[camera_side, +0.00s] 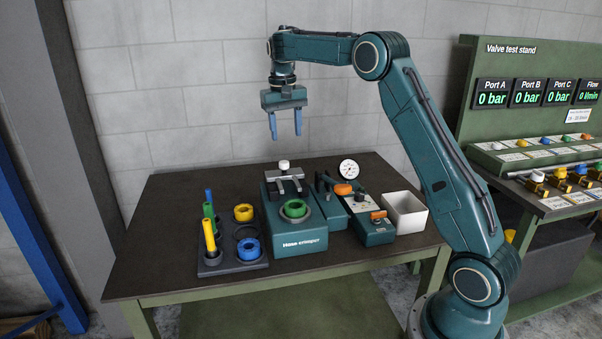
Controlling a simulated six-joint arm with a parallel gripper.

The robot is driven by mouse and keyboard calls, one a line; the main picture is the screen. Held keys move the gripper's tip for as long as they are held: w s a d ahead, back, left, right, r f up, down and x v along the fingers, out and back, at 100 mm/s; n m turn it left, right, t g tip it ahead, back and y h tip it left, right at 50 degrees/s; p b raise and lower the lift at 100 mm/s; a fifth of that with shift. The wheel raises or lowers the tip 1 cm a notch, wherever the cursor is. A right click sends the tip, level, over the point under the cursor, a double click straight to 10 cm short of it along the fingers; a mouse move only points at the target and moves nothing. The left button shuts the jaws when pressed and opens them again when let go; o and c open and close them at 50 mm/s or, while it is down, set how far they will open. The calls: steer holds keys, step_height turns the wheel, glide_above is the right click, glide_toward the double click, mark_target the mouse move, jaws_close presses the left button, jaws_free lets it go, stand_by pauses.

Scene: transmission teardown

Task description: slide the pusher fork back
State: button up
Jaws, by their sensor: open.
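My gripper (286,136) has two blue fingers that point down and stand apart with nothing between them. It hangs in the air above the back of a teal bench machine (300,238) with white lettering on its front. A grey metal bracket with a fork-like shape (285,183) and a white knob (284,164) sits at the back of this machine, below my gripper and apart from it. It looks like the pusher fork, but I cannot tell its exact position along the machine. A green ring (295,208) sits in the round opening in front of it.
A dark tray (232,266) with yellow, green and blue parts stands to the left. A teal unit (372,232) with orange handles, a dial gauge (349,169) and a white bin (405,213) stand to the right. The table's left side (165,220) is clear.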

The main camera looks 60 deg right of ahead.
steer(key=s+a+r+n+t+h, duration=0.1)
steer(key=s+a+r+n+t, duration=0.1)
steer(key=s+a+r, duration=0.7)
steer(key=shift+s+n, duration=0.4)
steer(key=shift+s, duration=0.35)
stand_by(0.4)
stand_by(0.4)
steer(key=s+a+f+n+t, duration=0.1)
steer(key=s+a+f, duration=0.1)
steer(key=s+a, duration=0.2)
steer(key=s+a+f+n+t+y, duration=0.1)
steer(key=s+a+f+n, duration=0.1)
steer(key=s, duration=0.8)
steer(key=s+a+f+n+t, duration=0.1)
steer(key=s+a+f+t, duration=0.1)
steer(key=s+a, duration=0.4)
steer(key=shift+s+a+f, duration=0.15)
steer(key=shift+s+f, duration=0.55)
steer(key=shift+s, duration=0.3)
